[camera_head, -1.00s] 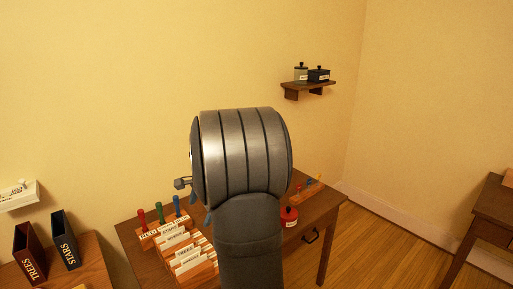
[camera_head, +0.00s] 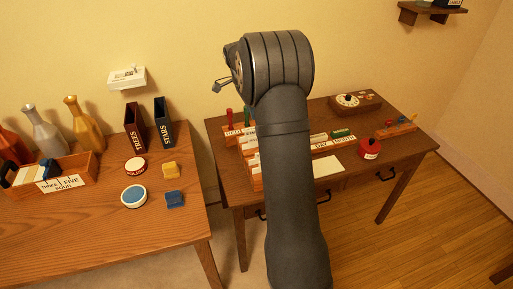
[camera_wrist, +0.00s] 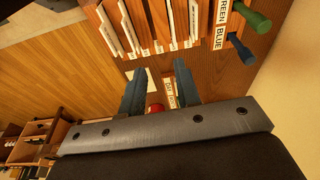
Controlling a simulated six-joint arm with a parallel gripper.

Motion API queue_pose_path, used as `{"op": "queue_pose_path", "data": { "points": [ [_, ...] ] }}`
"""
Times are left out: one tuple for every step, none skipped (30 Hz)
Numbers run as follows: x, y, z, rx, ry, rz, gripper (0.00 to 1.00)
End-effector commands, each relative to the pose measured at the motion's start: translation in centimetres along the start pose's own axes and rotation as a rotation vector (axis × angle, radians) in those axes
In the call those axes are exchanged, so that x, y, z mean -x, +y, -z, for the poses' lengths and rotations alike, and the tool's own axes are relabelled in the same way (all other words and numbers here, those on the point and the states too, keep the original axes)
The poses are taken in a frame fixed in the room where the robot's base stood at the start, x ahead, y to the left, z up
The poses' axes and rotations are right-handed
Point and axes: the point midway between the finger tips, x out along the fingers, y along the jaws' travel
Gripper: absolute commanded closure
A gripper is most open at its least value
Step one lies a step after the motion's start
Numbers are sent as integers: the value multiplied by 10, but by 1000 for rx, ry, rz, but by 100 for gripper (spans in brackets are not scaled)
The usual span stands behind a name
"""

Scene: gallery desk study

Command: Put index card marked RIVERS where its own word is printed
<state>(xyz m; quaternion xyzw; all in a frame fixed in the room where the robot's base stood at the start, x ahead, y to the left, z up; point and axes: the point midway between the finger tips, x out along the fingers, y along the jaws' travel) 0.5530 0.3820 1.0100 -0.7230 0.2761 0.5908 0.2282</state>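I cannot read RIVERS on any card. A wooden rack of white index cards (camera_head: 254,170) stands on the right-hand desk, partly behind my arm. The wrist view shows these cards (camera_wrist: 160,22) upright in several slots, seen from above with their words unreadable. My gripper (camera_wrist: 159,88) is open above the desk, its two blue-grey fingers apart with nothing held between them. Beyond the fingers are a small printed block (camera_wrist: 171,92) and part of a red object (camera_wrist: 154,108). In the head view my arm hides the fingers.
A blank cream sheet (camera_head: 328,166) lies flat on the desk. Nearby are DAY and MONTH labels (camera_head: 333,143), a red pot (camera_head: 369,149) and a dial box (camera_head: 353,104). The left table holds TREES (camera_head: 134,128) and STARS (camera_head: 163,123) holders, a wooden box (camera_head: 82,176) and bottles.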

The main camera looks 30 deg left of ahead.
Motion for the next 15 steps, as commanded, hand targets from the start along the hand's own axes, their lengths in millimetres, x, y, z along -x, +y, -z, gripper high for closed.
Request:
{"op": "queue_pose_path", "data": {
  "points": [
    [1,-13,-13,-1,51,-10,70],
    [2,-18,-18,-9,80,-14,70],
    [4,-24,-23,-19,115,-18,70],
    [6,-28,-26,-26,136,-18,70],
    [6,-31,-29,-32,155,-19,70],
    [7,-34,-31,-40,173,-20,70],
    [7,-36,-32,-43,183,-20,70],
    [7,-37,-33,-46,189,-20,70],
    [4,-37,-33,-49,195,-21,70],
    [1,-37,-32,-50,197,-21,70],
    [-3,-37,-31,-51,198,-22,70],
    [-10,-37,-29,-51,197,-22,70],
    [-17,-36,-28,-51,197,-23,70],
    [-23,-36,-27,-51,196,-24,70],
    [-32,-35,-25,-51,196,-24,70]
  ]
}}
